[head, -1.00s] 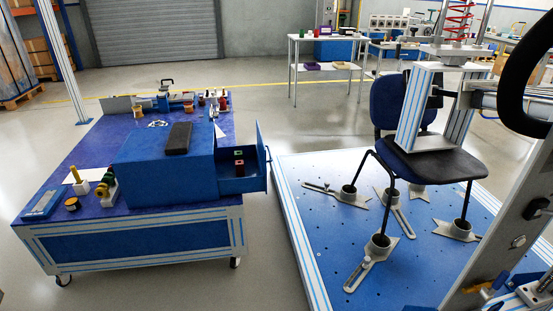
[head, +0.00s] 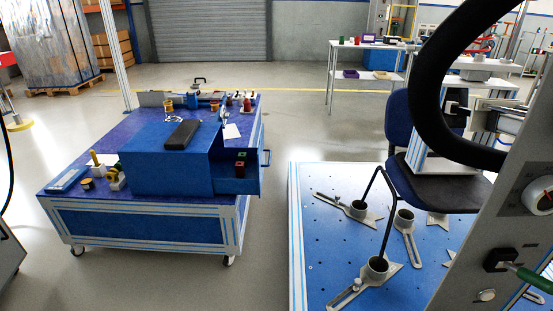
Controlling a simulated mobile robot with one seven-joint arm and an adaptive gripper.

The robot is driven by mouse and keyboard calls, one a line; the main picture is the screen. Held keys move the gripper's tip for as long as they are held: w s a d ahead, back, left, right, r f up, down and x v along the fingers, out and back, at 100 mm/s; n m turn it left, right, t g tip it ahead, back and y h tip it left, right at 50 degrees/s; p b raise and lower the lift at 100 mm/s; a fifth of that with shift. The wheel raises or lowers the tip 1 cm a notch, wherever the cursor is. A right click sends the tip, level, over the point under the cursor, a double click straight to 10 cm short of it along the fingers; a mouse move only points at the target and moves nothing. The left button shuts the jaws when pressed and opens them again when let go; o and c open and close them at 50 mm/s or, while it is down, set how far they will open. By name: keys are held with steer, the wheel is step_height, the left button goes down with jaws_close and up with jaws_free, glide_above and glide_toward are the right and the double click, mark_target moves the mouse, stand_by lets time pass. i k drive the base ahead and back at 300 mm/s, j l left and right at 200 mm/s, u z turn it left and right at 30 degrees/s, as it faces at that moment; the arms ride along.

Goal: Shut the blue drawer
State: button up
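The blue drawer (head: 238,186) stands open on the right side of a blue cabinet (head: 165,175). It sticks out past the right edge of the blue-topped wheeled cart (head: 70,201) that bears the cabinet. A green and a dark red small item lie inside the drawer. A handle (head: 266,157) shows at its right end. A dark flat object (head: 183,135) lies on top of the cabinet. My gripper is not in view.
Grey floor (head: 268,240) lies clear between cart and platform. A grey machine panel (head: 510,240) and a black curved tube (head: 425,80) fill the near right.

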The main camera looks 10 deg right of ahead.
mark_target(222, 161)
steer(key=l, duration=0.5)
steer(key=i+l, duration=0.1)
steer(key=l, duration=0.45)
steer(key=k+j, duration=0.1)
steer(key=j, duration=0.45)
steer(key=i+j, duration=0.1)
steer(key=j, duration=0.3)
steer(key=i+j, duration=0.1)
steer(key=j, duration=0.3)
steer(key=i+j, duration=0.1)
steer(key=j, duration=0.3)
steer(key=i+j, duration=0.1)
steer(key=i, duration=0.5)
steer(key=i+j, duration=0.1)
steer(key=i, duration=0.5)
